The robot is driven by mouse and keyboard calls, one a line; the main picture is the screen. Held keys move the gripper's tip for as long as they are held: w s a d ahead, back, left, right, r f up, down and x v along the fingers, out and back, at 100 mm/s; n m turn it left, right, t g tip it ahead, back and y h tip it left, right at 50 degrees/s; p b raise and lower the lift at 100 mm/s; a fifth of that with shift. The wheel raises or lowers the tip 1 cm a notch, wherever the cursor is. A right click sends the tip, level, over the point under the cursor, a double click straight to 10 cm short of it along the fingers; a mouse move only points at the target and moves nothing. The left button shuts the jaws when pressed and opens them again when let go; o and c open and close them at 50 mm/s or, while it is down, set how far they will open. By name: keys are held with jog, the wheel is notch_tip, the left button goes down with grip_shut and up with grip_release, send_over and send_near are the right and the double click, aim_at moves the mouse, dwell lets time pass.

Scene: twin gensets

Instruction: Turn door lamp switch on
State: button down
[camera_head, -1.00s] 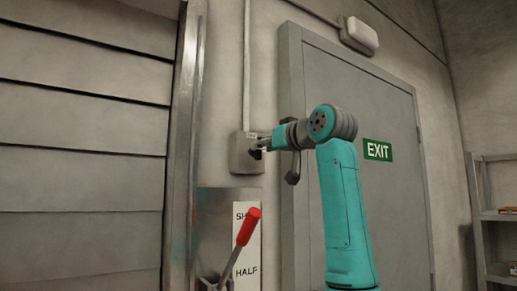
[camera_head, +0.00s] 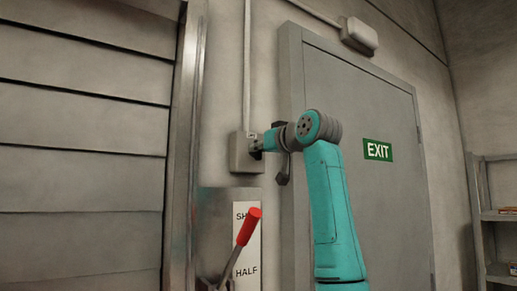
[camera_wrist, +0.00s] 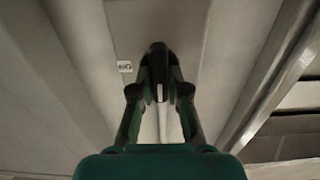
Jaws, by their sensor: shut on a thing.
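The lamp switch is a grey box (camera_head: 242,158) on the wall left of the door, with a conduit running up from it. My gripper (camera_head: 256,146) is at the box's right front, and its fingers hide most of the switch's moving part. A small label (camera_wrist: 124,67) is on the box beside the fingers. The door lamp (camera_head: 359,35) is a pale fitting above the door; I cannot tell whether it is lit.
A red-handled lever (camera_head: 249,226) stands below the box. Shelves (camera_head: 492,215) are at the right.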

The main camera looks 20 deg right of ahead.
jog(key=shift+m, duration=0.3)
jog(key=m, duration=0.3)
jog(key=shift+d+m, duration=0.15)
jog(key=shift+m, duration=0.15)
jog(key=m, duration=0.4)
jog(key=shift+w+d+f+m, duration=0.1)
jog(key=shift+d+f+m, duration=0.05)
jog(key=shift+m, duration=0.15)
jog(key=shift+d+f+m, duration=0.1)
jog(key=shift+f+m, duration=0.05)
jog(key=shift+m, duration=2.1)
jog(key=shift+d+f+m, duration=0.1)
jog(key=shift+f+m, duration=0.05)
jog(key=shift+m, duration=2.1)
jog(key=c, duration=1.1)
grip_release()
jog(key=shift+c, duration=0.2)
